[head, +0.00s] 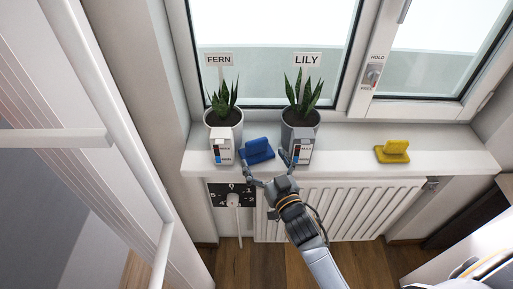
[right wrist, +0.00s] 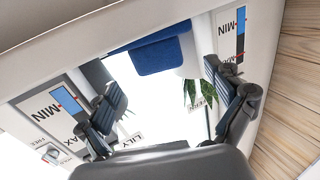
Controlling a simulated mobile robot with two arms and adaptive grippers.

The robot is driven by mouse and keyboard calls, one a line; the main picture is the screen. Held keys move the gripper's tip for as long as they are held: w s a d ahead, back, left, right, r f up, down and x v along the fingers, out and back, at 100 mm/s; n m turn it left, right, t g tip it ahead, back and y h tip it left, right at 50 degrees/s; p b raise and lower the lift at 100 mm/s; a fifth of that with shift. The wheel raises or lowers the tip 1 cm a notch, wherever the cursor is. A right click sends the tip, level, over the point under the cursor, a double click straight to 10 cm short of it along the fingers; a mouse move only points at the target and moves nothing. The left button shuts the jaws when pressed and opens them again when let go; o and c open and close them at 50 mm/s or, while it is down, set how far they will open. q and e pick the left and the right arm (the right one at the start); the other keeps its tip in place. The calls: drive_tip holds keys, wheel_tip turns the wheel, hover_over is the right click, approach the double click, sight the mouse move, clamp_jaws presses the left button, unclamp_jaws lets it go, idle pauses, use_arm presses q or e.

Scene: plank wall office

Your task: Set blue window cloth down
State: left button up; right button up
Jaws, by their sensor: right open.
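The blue window cloth (head: 257,151), a folded piece with a raised grip, rests on the white window sill (head: 345,143) between two potted plants. It also shows in the right wrist view (right wrist: 158,56), ahead of the fingers at the top. My right gripper (head: 271,168) is open at the front edge of the sill, just in front of the blue cloth. In the right wrist view its two fingers are spread apart with nothing between them. I see a gap between the fingers and the cloth. My left gripper is not in view.
The FERN pot (head: 223,128) stands left of the cloth and the LILY pot (head: 299,128) right of it, both with water gauges. A yellow cloth (head: 393,152) lies farther right on the sill. A radiator (head: 345,208) is below. The sill between LILY and the yellow cloth is clear.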

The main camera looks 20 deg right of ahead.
sight(258, 146)
drive_tip(key=w+p, duration=0.1)
drive_tip(key=w, duration=0.4)
drive_tip(key=shift+w+a+r+p, duration=0.1)
drive_tip(key=shift+w+a+p, duration=0.05)
drive_tip(key=shift+w+p, duration=0.15)
drive_tip(key=shift+w, duration=0.35)
drive_tip(key=shift+s, duration=0.1)
drive_tip(key=shift+c, duration=0.3)
drive_tip(key=c, duration=1.2)
